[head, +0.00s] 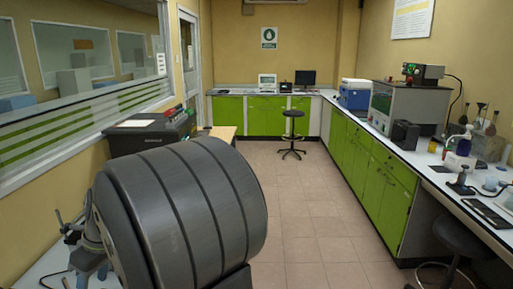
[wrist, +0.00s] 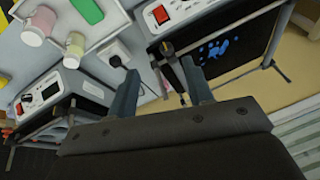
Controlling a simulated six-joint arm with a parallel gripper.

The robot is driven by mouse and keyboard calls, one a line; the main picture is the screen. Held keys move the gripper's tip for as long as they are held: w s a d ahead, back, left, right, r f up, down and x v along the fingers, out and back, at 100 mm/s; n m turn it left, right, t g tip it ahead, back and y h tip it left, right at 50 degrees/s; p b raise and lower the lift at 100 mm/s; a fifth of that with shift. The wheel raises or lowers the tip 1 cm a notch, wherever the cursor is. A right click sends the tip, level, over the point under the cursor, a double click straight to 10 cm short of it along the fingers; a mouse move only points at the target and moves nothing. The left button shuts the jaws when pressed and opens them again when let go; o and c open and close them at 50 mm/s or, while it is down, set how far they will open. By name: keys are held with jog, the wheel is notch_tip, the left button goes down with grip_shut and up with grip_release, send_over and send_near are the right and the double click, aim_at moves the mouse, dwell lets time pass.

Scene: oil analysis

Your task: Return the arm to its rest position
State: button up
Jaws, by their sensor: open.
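My gripper (wrist: 160,66) is in the wrist view, with two blue-grey fingers standing apart and nothing between them. It is open and empty. Beyond the fingers are instruments and a bench surface seen at a slant; I cannot tell the exact distance. In the head view a large dark ribbed drum shape fills the lower left and hides much of what lies behind it. A grey part with blue-grey prongs shows at its left edge, but I cannot tell whether it is my gripper.
In the wrist view, a white tray (wrist: 100,37) holds a green container (wrist: 88,10) and pale jars (wrist: 38,25). A dark-panelled instrument (wrist: 225,42) is at right, a white-fronted device (wrist: 50,92) at left. In the head view, the tiled floor (head: 300,215) is open; a stool (head: 292,128) stands farther back.

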notch_tip(320, 180, up, 4)
jog(key=s+a+n+t, duration=0.1)
jog(key=s+a+n, duration=0.1)
jog(key=n, duration=0.1)
jog(key=x, duration=1)
jog(key=shift+w+m+y, duration=0.3)
jog(key=shift+w, duration=0.05)
jog(key=o, duration=0.5)
jog(key=shift+w+d+f, duration=0.1)
jog(key=shift+w+d, duration=0.05)
jog(key=shift+w, duration=0.1)
jog(key=o, duration=0.7)
jog(key=shift+h, duration=0.8)
jog(key=w, duration=0.1)
jog(key=w+f, duration=0.1)
jog(key=w, duration=0.1)
jog(key=w+d+f, duration=0.1)
jog(key=shift+w+d+f, duration=0.1)
jog(key=shift+w+f, duration=0.05)
jog(key=shift+w, duration=0.05)
jog(key=shift+c, duration=0.2)
jog(key=w+d+f+h, duration=0.3)
jog(key=w+d+f, duration=0.2)
jog(key=w, duration=0.4)
notch_tip(320, 180, down, 10)
jog(key=shift+a+r, duration=0.15)
jog(key=shift+r, duration=0.05)
jog(key=shift+r, duration=0.1)
